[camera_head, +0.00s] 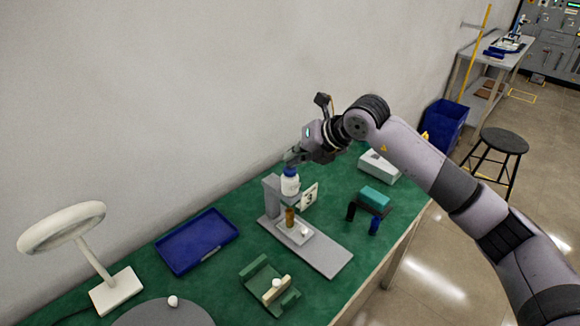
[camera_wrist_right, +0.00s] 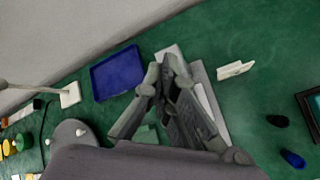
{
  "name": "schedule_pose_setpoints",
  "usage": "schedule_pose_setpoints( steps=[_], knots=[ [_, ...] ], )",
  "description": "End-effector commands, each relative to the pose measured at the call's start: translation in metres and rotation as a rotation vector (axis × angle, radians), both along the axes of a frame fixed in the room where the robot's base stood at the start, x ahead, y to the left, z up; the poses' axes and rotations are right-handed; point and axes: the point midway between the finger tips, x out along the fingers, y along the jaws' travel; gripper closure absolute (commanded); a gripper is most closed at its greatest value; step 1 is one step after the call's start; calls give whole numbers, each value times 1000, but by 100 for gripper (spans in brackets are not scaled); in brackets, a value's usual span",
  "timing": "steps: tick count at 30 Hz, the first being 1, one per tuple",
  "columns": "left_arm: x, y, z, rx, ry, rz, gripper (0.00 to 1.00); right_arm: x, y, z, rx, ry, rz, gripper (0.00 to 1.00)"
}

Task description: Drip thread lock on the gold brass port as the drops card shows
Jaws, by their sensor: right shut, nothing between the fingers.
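A white bottle with a blue band (camera_head: 290,183) is upright at the top of a grey stand (camera_head: 271,195). The gold brass port (camera_head: 290,217) stands below it on a small pale plate. A white card (camera_head: 309,195), likely the drops card, stands just right of the bottle; its marks are too small to read. The card also shows in the wrist view (camera_wrist_right: 236,69). My right gripper (camera_head: 291,157) is shut and empty, just above the bottle; I cannot tell whether it touches. In the wrist view my right gripper (camera_wrist_right: 168,68) hides bottle and port. My left gripper is not in view.
A blue tray (camera_head: 197,241) lies left of the stand, and a white lamp (camera_head: 115,290) stands further left. A green fixture (camera_head: 268,287) is in front. A teal block (camera_head: 375,197) rests on a dark support at right, with a white box (camera_head: 379,165) behind it.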

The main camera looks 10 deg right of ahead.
Motion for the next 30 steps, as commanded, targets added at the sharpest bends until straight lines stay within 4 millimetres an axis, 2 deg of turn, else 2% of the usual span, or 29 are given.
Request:
schedule_pose_setpoints(
  steps=[11,22,30],
  knots=[
    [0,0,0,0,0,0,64,-1,0,-2,-2,4,1,100],
    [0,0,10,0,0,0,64,0,0,17,-1,3,1,100],
    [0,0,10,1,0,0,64,0,0,19,-1,2,1,100]
  ],
)
